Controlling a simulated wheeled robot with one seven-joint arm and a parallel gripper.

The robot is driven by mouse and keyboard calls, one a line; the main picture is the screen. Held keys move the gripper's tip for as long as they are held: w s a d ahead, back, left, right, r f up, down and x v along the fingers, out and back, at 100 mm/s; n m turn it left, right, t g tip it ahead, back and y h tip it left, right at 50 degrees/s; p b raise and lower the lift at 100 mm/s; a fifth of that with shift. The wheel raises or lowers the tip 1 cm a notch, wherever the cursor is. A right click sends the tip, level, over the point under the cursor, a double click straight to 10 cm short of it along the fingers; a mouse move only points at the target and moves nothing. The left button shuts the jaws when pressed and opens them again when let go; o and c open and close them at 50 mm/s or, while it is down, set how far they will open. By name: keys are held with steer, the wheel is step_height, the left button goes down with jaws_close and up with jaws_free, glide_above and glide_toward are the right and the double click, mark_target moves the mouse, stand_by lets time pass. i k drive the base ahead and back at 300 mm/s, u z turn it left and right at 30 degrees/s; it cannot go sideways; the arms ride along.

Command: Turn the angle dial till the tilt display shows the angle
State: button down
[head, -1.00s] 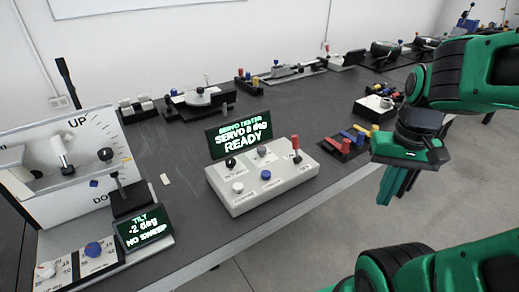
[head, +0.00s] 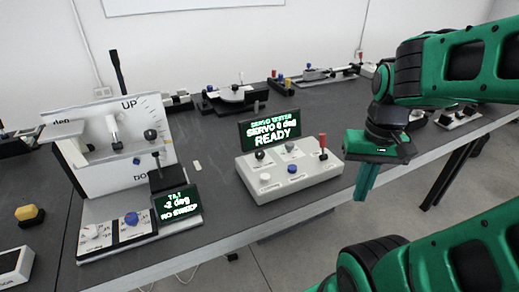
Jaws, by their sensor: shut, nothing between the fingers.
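The tilt display (head: 177,203) is a small dark screen at the foot of the white tilt rig (head: 125,180) on the left. Its green text reads TILT, -2 deg, NO SWEEP. The servo tester (head: 292,182) is a pale box in the middle with a dark screen (head: 269,133) reading SERVO, a blurred angle, and READY. It carries a black knob (head: 260,155), a grey knob (head: 291,147), white and blue buttons and a red lever (head: 323,152). Their labels are too small to tell which is the angle dial. My gripper (head: 362,196) is shut and empty, right of the tester, apart from it.
The tilt rig's base has a white knob (head: 91,232) and a blue knob (head: 131,219). A yellow-topped button box (head: 30,214) sits at far left. Other devices line the back of the dark table (head: 215,225). Open floor lies beyond its front edge at right.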

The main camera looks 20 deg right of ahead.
mark_target(290, 146)
steer(key=u, duration=1.7)
steer(key=k, duration=1.55)
steer(key=z, duration=1.7)
steer(key=i, duration=1.7)
steer(key=u, duration=0.05)
